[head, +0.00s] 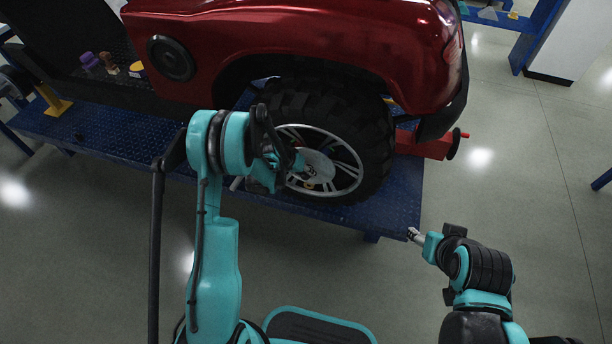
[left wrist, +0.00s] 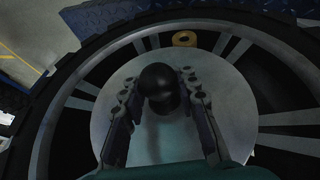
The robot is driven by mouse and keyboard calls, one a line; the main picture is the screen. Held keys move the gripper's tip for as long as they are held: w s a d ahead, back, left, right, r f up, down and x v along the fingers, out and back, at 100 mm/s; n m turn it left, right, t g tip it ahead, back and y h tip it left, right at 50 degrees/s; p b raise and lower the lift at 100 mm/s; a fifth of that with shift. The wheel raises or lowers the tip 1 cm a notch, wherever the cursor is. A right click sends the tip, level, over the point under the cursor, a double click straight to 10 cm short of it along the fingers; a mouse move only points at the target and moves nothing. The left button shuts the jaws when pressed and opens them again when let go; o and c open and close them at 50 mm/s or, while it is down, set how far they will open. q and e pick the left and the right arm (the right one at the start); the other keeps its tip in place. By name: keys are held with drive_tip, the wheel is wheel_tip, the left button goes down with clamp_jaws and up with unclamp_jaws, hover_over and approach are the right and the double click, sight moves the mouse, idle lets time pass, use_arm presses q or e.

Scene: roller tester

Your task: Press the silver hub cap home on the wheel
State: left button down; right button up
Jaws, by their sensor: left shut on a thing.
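The silver hub cap (head: 320,162) is a plain round disc in front of the middle of the spoked wheel (head: 368,130). In the left wrist view the cap (left wrist: 236,112) covers the wheel's centre, with spokes (left wrist: 287,118) reaching out around it. A black ball knob (left wrist: 159,82) stands out from the cap. My left gripper (left wrist: 160,95) has its fingers on either side of the knob, shut on it. Whether the cap touches the wheel all round cannot be told. My right gripper (head: 414,236) is away from the wheel at lower right; its fingers are too small to read.
A yellow ring (left wrist: 185,39) shows at the cap's upper edge in the left wrist view. The red car body (head: 310,40) overhangs the wheel. The blue platform (head: 130,140) lies under it. A red jack-like part (head: 430,148) sits right of the tyre.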

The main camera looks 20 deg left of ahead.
use_arm(q)
drive_tip(key=shift+w, duration=0.5)
drive_tip(key=c, duration=1.1)
unclamp_jaws()
drive_tip(key=shift+w, duration=0.1)
drive_tip(key=shift+o, duration=0.2)
drive_tip(key=shift+r, duration=0.1)
drive_tip(key=s+a+r+y, duration=0.1)
drive_tip(key=s+r, duration=0.7)
drive_tip(key=r, duration=0.4)
drive_tip(key=s+r+y, duration=0.1)
drive_tip(key=s+r, duration=0.6)
drive_tip(key=r, duration=0.4)
drive_tip(key=s+r+t+y, duration=0.2)
drive_tip(key=s+r, duration=0.1)
drive_tip(key=s, duration=1.1)
drive_tip(key=shift+s+d+t, duration=0.25)
drive_tip(key=shift+s+t, duration=0.05)
drive_tip(key=shift+s, duration=0.1)
